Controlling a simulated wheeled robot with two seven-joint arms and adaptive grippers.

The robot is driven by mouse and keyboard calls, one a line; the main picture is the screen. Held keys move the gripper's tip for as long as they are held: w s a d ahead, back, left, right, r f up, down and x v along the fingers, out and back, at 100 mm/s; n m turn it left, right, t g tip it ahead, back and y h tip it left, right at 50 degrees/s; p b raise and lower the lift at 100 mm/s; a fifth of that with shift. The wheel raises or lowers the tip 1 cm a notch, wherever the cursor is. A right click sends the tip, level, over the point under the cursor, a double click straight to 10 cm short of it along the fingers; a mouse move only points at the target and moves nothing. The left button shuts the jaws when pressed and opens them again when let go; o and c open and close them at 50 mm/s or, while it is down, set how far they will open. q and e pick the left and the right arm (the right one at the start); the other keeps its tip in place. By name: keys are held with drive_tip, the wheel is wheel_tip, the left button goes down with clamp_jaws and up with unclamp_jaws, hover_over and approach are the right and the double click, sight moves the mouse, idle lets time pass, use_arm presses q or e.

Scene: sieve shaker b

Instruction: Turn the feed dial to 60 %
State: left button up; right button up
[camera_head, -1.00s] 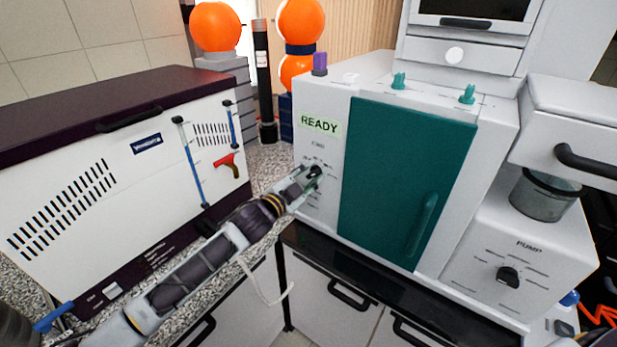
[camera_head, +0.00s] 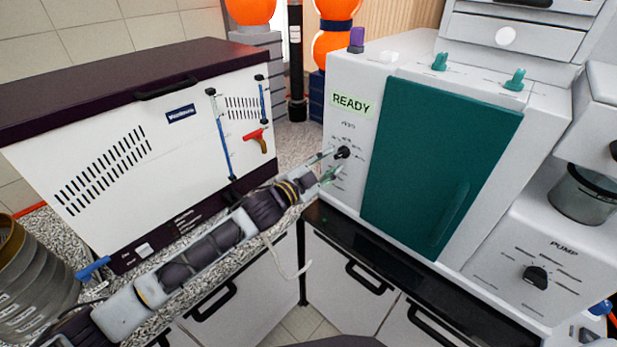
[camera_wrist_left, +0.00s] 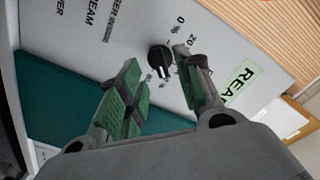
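The black feed dial (camera_head: 343,152) is on the white front panel, left of the teal door and below the READY display. It also shows in the left wrist view (camera_wrist_left: 160,58), with printed 0 % and 20 marks close by. My left gripper (camera_head: 333,163) is at the dial, its fingers apart. In the left wrist view the gripper (camera_wrist_left: 156,64) has its green-padded fingertips on either side of the dial, with a visible gap to it. The dial's exact setting cannot be read. My right gripper is not in view.
The teal door (camera_head: 440,165) with its handle stands right of the dial. A pump unit (camera_head: 550,225) with its own black knob is at the lower right. A white cabinet with a dark lid (camera_head: 120,85) stands left, and stacked sieves (camera_head: 35,275) at the lower left.

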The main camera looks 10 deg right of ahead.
use_arm(q)
drive_tip(key=v, duration=0.7)
drive_tip(key=shift+s, duration=0.2)
drive_tip(key=shift+a, duration=0.15)
idle(0.5)
